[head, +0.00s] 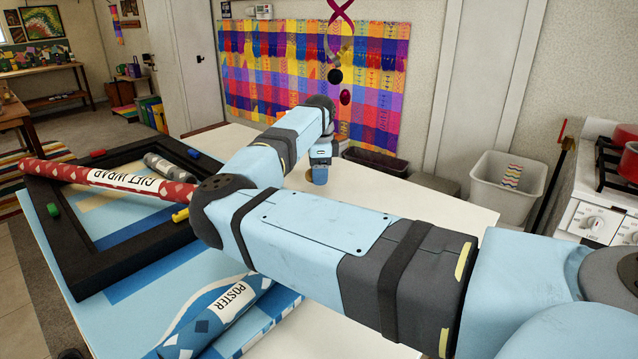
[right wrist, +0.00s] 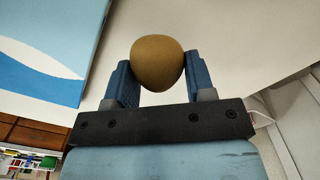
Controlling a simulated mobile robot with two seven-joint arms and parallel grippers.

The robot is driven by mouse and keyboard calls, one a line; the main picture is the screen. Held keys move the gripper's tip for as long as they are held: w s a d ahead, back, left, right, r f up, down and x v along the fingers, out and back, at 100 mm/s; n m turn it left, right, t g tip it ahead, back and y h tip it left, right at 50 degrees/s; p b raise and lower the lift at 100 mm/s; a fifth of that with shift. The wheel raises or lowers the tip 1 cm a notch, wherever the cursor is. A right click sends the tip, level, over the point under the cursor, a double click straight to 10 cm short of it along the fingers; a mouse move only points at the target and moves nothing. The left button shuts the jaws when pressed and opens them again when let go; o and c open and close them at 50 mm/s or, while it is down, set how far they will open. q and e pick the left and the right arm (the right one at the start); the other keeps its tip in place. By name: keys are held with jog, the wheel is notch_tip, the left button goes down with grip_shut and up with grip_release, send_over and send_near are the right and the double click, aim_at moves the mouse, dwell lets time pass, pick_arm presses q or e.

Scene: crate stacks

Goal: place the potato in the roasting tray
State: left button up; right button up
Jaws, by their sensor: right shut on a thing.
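My right gripper (right wrist: 158,66) is shut on the potato (right wrist: 159,60), a smooth brown lump between its two blue fingers in the right wrist view. White tabletop shows behind the potato. In the head view my right arm crosses the middle, and its hand (head: 320,172) hangs over the far part of the white table. I cannot identify a roasting tray for certain in either view. My left gripper is not in view.
A black frame (head: 67,258) lies on the left of the white table (head: 430,196), with a red gift-wrap roll (head: 95,176) across it. A poster roll (head: 215,318) lies in front. A dark bin (head: 376,164) and a grey bin (head: 500,203) stand beyond the table.

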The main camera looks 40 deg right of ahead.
jog(key=shift+f, duration=1.55)
jog(key=shift+f, duration=0.1)
jog(key=shift+f, duration=0.15)
jog(key=o, duration=0.9)
